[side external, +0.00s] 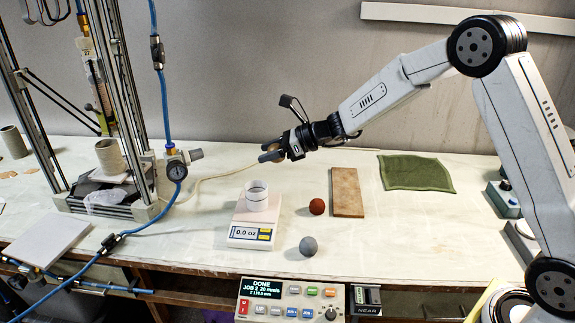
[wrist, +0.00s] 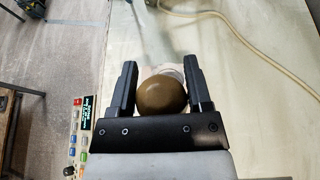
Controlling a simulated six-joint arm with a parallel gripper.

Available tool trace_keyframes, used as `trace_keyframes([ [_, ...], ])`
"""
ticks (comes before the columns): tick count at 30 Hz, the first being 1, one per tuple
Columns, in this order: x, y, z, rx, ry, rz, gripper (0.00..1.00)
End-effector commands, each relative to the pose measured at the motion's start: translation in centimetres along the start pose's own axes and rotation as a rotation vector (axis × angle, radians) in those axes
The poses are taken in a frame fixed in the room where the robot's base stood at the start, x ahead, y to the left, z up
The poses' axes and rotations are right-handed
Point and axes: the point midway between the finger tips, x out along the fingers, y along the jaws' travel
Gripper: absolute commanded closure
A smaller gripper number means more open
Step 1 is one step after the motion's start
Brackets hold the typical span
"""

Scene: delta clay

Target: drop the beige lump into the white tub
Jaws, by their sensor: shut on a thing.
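The beige lump (wrist: 163,94) is a round ball that looks olive-brown in the wrist view. My gripper (wrist: 160,64) is shut on it, one dark finger on each side. In the side view my gripper (side external: 271,152) is in the air above the table, with only a little of the lump showing between its fingers. The white tub (side external: 256,198) is a small open cylinder standing upright on a scale, below my gripper in the side view. In the wrist view a pale round shape, probably the tub, is partly hidden behind the lump.
The scale (side external: 251,233) reads 0.0 oz. A red-brown ball (side external: 317,206) and a grey ball (side external: 308,246) lie right of it. A wooden board (side external: 347,192) and green cloth (side external: 417,172) lie farther right. A metal-framed machine (side external: 110,120) with a blue hose stands left.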

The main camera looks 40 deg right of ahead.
Motion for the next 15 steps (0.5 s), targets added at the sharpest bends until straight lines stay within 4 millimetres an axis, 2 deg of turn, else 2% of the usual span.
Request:
trace_keyframes([
  [6, 2.2, -1.1, 2.5, 0.002, -0.013, -0.008, 0.99],
  [15, 3.0, -1.4, 3.5, 0.005, -0.018, -0.012, 0.99],
])
